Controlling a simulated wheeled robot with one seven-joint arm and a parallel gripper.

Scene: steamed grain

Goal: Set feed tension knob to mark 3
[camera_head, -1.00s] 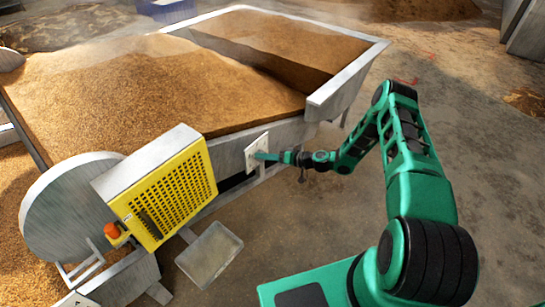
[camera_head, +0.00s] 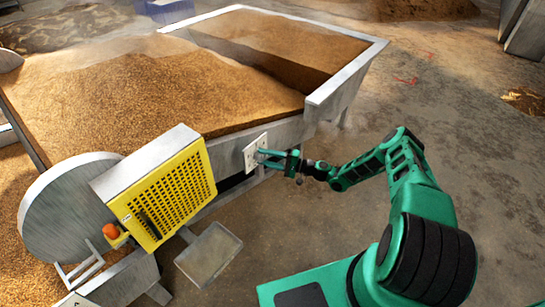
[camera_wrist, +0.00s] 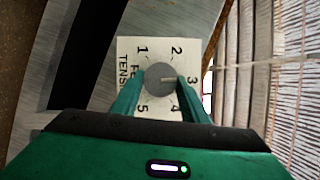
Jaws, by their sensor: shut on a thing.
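The feed tension knob (camera_wrist: 160,78) is a round grey dial on a pale square plate (camera_wrist: 128,48) marked 1 to 5. In the wrist view its light pointer line points right, at the mark 3. My gripper (camera_wrist: 159,95) is shut on the knob, with one green finger on each side of it. In the head view the plate (camera_head: 251,156) is on the side of the metal grain trough, and my gripper (camera_head: 262,156) reaches it from the right. The knob itself is hidden there by the fingers.
The metal trough (camera_head: 345,72) full of grain stands behind the plate. A yellow perforated guard (camera_head: 172,195) and an orange button (camera_head: 110,231) are to the left. A grey tray (camera_head: 209,254) is below.

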